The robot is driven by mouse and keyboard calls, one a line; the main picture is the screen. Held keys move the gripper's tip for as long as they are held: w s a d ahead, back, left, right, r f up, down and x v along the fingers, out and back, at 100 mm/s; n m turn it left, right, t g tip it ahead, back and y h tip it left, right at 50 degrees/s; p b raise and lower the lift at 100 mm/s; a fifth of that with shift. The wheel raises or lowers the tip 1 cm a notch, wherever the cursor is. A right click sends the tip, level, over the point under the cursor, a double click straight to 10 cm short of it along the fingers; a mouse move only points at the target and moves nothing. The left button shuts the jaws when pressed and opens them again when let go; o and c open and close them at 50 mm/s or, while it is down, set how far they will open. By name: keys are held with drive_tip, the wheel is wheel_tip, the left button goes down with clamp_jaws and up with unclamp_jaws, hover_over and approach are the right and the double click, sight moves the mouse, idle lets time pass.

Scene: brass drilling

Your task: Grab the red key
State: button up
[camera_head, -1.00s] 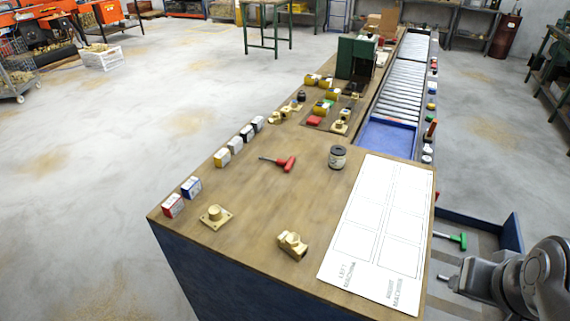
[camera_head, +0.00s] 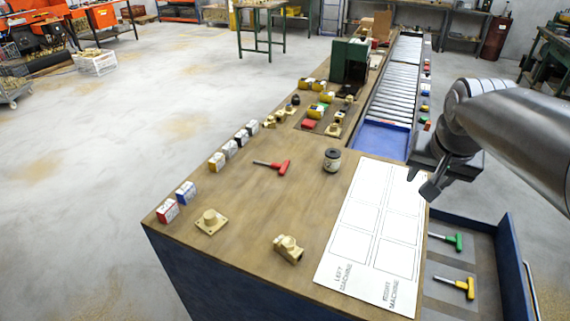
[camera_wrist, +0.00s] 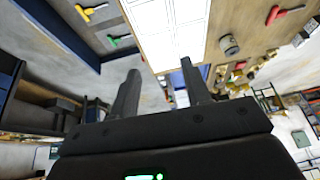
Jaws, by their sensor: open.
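The red key (camera_head: 274,166) is a T-handled tool with a red handle and a dark shaft. It lies flat on the wooden workbench (camera_head: 240,235), left of the round jar. It also shows in the wrist view (camera_wrist: 284,14), at the upper right. My gripper (camera_head: 420,186) is above the right edge of the bench, near the white sheet, well right of the key. In the wrist view my gripper (camera_wrist: 160,92) has its two fingers apart with nothing held between them.
A jar (camera_head: 332,159) stands right of the key. Brass parts (camera_head: 211,221) and small boxes (camera_head: 186,192) sit along the left side. A printed sheet (camera_head: 373,225) lies at right. An open drawer (camera_head: 490,235) holds a green key (camera_head: 452,241) and a yellow key (camera_head: 463,287).

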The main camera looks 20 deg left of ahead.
drive_tip(key=w+a+f, duration=0.1)
drive_tip(key=w+a, duration=0.7)
drive_tip(key=a, duration=0.1)
drive_tip(key=n, duration=0.1)
approach(282, 171)
drive_tip(key=shift+w+a+f+g, duration=0.15)
drive_tip(key=shift+w+f+g, duration=0.15)
drive_tip(key=shift+w+f, duration=0.8)
drive_tip(key=x, duration=0.5)
drive_tip(key=shift+s+f, duration=0.1)
drive_tip(key=shift+f, duration=0.35)
drive_tip(key=shift+c, duration=0.2)
clamp_jaws()
